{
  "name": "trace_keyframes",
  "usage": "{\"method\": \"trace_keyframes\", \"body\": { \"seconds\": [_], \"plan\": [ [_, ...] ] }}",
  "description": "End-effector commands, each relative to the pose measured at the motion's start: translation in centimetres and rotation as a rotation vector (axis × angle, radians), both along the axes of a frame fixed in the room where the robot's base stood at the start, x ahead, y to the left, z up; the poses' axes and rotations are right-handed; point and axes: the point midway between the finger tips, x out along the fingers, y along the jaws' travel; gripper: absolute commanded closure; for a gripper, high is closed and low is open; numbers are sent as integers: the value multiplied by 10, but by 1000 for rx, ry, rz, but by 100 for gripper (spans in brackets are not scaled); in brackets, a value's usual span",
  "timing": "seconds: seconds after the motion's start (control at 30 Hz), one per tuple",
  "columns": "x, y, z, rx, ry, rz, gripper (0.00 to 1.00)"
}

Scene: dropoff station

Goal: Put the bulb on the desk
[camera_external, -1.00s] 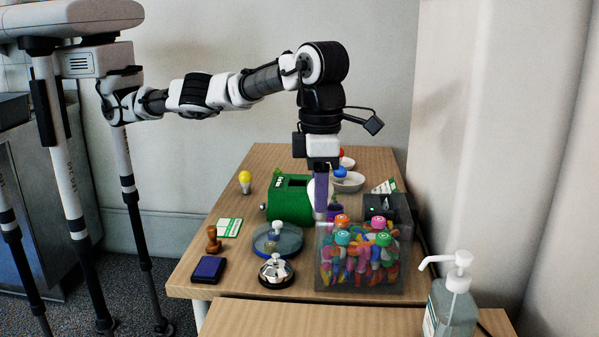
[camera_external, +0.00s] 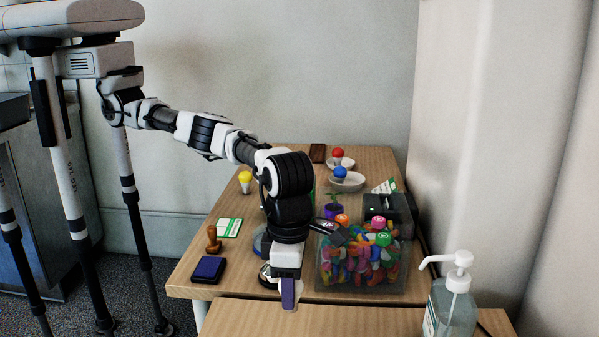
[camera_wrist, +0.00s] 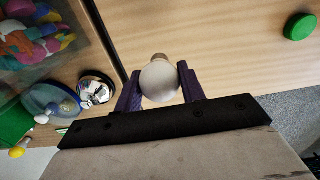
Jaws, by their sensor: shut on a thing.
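A white bulb (camera_wrist: 159,82) with a dull metal base shows between the two purple fingers of my gripper (camera_wrist: 161,92) in the wrist view. My gripper is shut on it. In the external view my gripper (camera_external: 290,298) points down over the near wooden desk (camera_external: 360,317), at its back edge. There the bulb is mostly hidden by the fingers. The desk's bare wood (camera_wrist: 215,45) lies beneath the bulb in the wrist view. I cannot tell whether the bulb touches it.
A clear bin of coloured pieces (camera_external: 358,270), a bell (camera_external: 267,277), a purple ink pad (camera_external: 208,269) and a wooden stamp (camera_external: 213,240) stand on the table behind. A yellow bulb (camera_external: 245,182) is farther back. A green disc (camera_wrist: 299,26) lies on the desk.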

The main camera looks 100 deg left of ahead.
Motion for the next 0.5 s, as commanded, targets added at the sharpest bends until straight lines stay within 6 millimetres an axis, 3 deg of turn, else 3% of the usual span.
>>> {"method": "trace_keyframes", "body": {
  "seconds": [0.5],
  "plan": [
    [0,0,-49,0,0,1,75]
  ]
}}
